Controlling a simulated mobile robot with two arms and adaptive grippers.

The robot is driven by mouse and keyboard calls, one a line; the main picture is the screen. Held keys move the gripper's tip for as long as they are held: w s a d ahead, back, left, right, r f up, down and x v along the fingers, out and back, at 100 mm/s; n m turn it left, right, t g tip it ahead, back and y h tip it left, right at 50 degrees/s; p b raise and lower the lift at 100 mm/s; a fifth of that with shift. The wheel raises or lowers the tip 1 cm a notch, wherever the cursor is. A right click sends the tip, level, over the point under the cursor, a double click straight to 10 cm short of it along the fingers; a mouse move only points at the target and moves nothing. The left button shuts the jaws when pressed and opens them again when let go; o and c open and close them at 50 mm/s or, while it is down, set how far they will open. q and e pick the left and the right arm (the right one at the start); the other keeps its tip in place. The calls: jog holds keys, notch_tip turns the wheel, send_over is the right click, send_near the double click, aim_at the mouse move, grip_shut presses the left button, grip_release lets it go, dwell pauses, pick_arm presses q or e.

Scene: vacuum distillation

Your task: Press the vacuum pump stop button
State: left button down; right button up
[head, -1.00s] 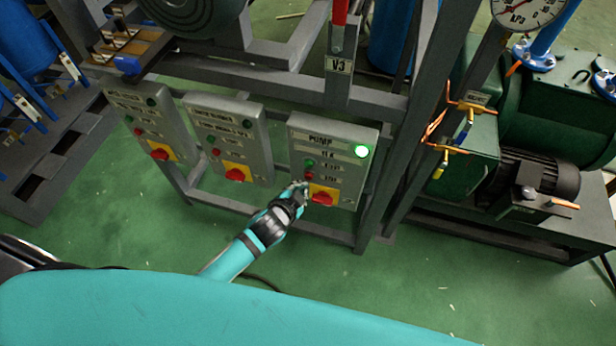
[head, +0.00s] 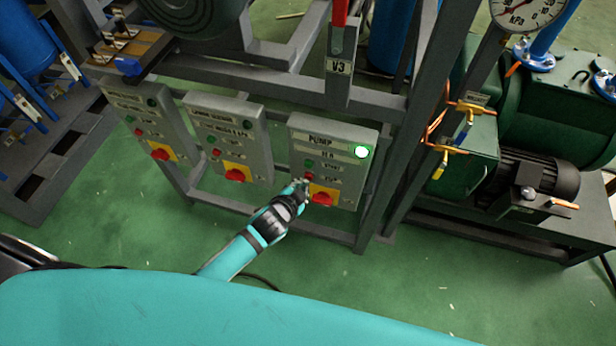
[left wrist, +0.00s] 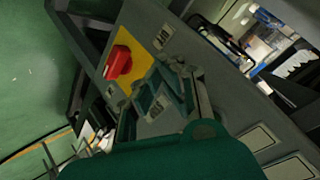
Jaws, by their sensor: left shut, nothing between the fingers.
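The grey pump control box (head: 357,145) is the rightmost of three boxes in the head view. It has a lit white-green lamp (head: 361,152), a green start button (head: 309,163), a small red stop button (head: 308,175) and a red knob on a yellow plate (head: 323,198). My left gripper (head: 302,186) is shut and empty, its fingertips at the box face just below the stop button; I cannot tell whether they touch it. In the left wrist view the red knob (left wrist: 118,62) shows beside the gripper (left wrist: 165,95), and the stop button is hidden. My right gripper is not in view.
Two similar control boxes (head: 228,110) (head: 150,97) hang to the left on the grey frame. The valve handle V3 (head: 339,50) is above the pump box. A green pump (head: 545,115) with yellow-handled valves stands to the right. Green floor lies open in front.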

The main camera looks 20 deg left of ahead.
pick_arm(q)
jog(key=shift+w, duration=0.5)
dwell(0.6)
dwell(0.3)
jog(key=shift+s+p, duration=0.45)
jog(key=shift+s, duration=0.5)
jog(key=s+p, duration=0.1)
jog(key=s, duration=0.4)
jog(key=shift+a, duration=0.1)
